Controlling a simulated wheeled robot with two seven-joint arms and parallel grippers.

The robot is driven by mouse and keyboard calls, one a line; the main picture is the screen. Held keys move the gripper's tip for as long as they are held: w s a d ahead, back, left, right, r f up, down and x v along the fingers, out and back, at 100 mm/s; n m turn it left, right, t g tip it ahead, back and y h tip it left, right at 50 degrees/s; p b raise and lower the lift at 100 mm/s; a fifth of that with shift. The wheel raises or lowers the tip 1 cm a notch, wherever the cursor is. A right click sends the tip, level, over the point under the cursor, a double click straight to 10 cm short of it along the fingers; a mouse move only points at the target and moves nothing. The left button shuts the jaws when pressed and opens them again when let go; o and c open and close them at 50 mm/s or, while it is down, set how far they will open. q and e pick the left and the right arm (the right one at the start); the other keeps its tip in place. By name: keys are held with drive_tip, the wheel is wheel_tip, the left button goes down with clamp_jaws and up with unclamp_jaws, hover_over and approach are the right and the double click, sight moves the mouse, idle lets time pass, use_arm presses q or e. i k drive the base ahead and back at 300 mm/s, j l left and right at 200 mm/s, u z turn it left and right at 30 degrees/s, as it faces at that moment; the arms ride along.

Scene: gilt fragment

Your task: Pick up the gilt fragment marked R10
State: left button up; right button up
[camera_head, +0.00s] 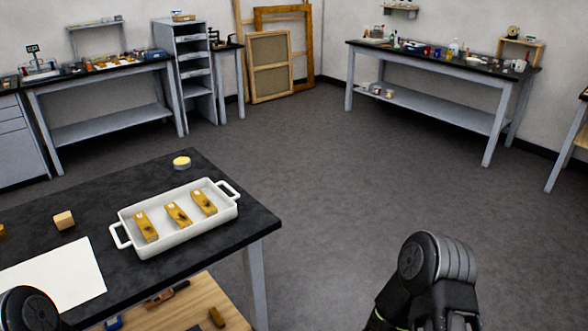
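Three gilt fragments lie side by side in a white tray (172,246) with two handles, on the dark table at the left. They are the left fragment (146,228), the middle fragment (179,215) and the right fragment (204,202). Each has a small pale label and a dark patch. The label writing is too small to read, so I cannot tell which is R10. Dark rounded parts of my arms show at the lower left corner and the bottom right. Neither gripper's fingertips are visible.
The dark table (255,222) also holds a white sheet (60,275), a wooden block (64,220) and a round yellow-topped container (181,162). A wooden lower shelf (190,305) holds small tools. Open grey floor (340,190) lies right of the table. Cluttered workbenches line the walls.

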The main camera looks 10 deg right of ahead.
sight(207, 205)
drive_tip(key=i+l+z, duration=0.2)
drive_tip(key=z, duration=0.2)
drive_tip(key=i+z, duration=0.4)
drive_tip(key=i+l+z, duration=0.1)
drive_tip(key=z, duration=0.3)
drive_tip(key=i+l+u, duration=0.1)
drive_tip(key=i+u, duration=0.35)
drive_tip(key=i+l+u, duration=0.15)
drive_tip(key=u, duration=0.3)
drive_tip(key=i+u, duration=0.15)
drive_tip(key=u, duration=0.25)
drive_tip(key=i+l+u, duration=0.1)
drive_tip(key=u, duration=0.3)
drive_tip(key=i+l+u, duration=0.1)
drive_tip(key=u, duration=0.35)
drive_tip(key=l+u, duration=0.4)
drive_tip(key=i+l+u, duration=0.1)
drive_tip(key=u, duration=0.3)
drive_tip(key=i+l+u, duration=0.1)
drive_tip(key=l+u, duration=0.6)
drive_tip(key=k+l, duration=0.1)
drive_tip(key=k, duration=0.25)
drive_tip(key=k+z, duration=0.1)
drive_tip(key=z, duration=0.2)
drive_tip(key=k+z, duration=0.15)
drive_tip(key=z, duration=0.15)
